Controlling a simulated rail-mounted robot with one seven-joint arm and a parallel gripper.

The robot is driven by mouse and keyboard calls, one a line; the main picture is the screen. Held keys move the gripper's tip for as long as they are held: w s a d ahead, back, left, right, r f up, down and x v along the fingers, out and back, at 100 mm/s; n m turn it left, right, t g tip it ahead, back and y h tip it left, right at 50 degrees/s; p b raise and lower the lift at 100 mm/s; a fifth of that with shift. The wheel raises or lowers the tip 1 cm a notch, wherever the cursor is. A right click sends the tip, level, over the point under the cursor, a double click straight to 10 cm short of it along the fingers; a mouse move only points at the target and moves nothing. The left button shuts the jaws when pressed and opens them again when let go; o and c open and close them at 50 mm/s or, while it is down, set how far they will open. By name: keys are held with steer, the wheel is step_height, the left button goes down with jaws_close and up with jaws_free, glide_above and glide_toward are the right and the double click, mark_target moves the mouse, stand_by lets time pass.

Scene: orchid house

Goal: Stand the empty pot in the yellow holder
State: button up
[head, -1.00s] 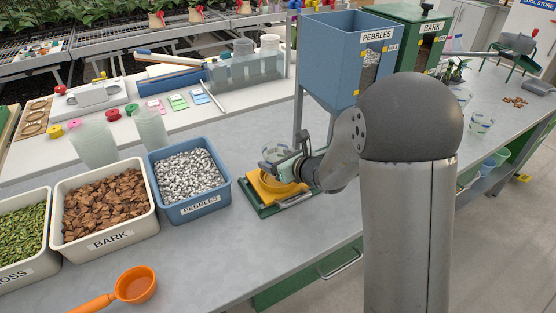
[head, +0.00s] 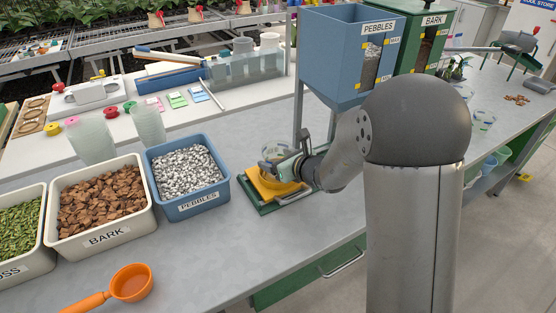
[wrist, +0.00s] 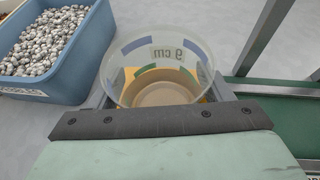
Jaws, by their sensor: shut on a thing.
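The empty pot is a clear, see-through cup with blue and green marks and "9 cm" on its wall; it shows in the wrist view (wrist: 158,52) and in the head view (head: 273,154). My gripper (head: 287,163) is shut on it, with grey fingers at both sides in the wrist view. The yellow holder (head: 264,190) sits on a green base on the bench, directly under the pot. Its yellow shows through and beside the pot in the wrist view. The pot looks upright. I cannot tell whether its bottom touches the holder.
A blue pebbles tray (head: 193,208) stands close left of the holder, with a bark tray (head: 103,240) beyond it. A blue pebbles hopper (head: 345,75) on legs rises just behind. An orange scoop (head: 131,284) lies in front. The bench front right of the scoop is clear.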

steer(key=shift+f+b, duration=1.05)
steer(key=shift+b, duration=0.1)
stand_by(0.8)
steer(key=o, duration=1.1)
steer(key=v, duration=1.7)
steer(key=shift+s+d+r, duration=0.1)
steer(key=shift+s+r, duration=0.05)
steer(key=shift+r, duration=0.05)
